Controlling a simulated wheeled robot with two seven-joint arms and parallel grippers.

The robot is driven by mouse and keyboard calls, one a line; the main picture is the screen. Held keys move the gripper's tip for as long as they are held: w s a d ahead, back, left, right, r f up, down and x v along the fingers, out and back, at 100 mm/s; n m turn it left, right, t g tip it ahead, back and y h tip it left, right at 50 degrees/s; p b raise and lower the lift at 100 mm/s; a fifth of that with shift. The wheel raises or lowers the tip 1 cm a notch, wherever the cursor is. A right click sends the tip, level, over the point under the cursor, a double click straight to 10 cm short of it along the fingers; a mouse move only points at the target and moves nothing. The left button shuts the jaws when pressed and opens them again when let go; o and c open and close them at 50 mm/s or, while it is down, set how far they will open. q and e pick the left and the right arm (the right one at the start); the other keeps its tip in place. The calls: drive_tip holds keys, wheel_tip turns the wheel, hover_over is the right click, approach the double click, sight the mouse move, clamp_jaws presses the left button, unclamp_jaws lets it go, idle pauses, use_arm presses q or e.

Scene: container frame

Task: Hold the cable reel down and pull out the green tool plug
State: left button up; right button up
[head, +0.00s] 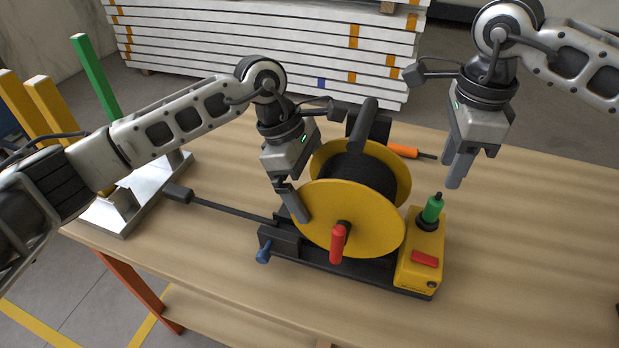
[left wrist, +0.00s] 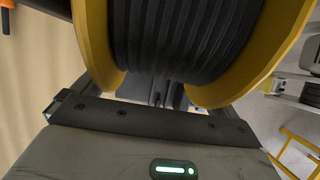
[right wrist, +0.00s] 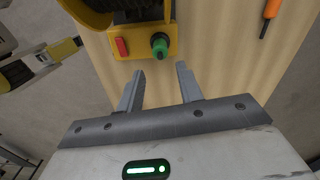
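The cable reel (head: 318,225) has yellow flanges and a black wound drum, and stands upright on a dark base. My left gripper (head: 291,203) is at the reel's left side. One finger shows in front of the near flange; in the left wrist view the fingers look spread wide, their tips hidden behind the reel (left wrist: 97,40). Contact cannot be told. The green tool plug (head: 432,210) stands upright in the yellow box (head: 421,245) right of the reel. My right gripper (head: 456,182) is open and empty, above and right of the plug. The plug (right wrist: 159,46) shows beyond its fingers.
A red crank handle (head: 338,244) sticks out from the reel's front. An orange-handled screwdriver (head: 403,152) lies behind the reel. A metal bracket (head: 160,203) stands at the table's left. The wooden table (head: 540,240) is clear on the right.

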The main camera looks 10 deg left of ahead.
sight(440, 193)
use_arm(q)
drive_tip(key=c, duration=1.5)
use_arm(e)
drive_tip(key=o, duration=0.5)
drive_tip(key=shift+f, duration=0.2)
drive_tip(key=shift+c, duration=0.2)
wheel_tip(440, 193, down, 2)
drive_tip(key=shift+m, duration=0.8)
drive_tip(key=shift+f, duration=4.5)
clamp_jaws()
use_arm(q)
drive_tip(key=shift+r, duration=0.1)
use_arm(e)
drive_tip(key=shift+r, duration=3.05)
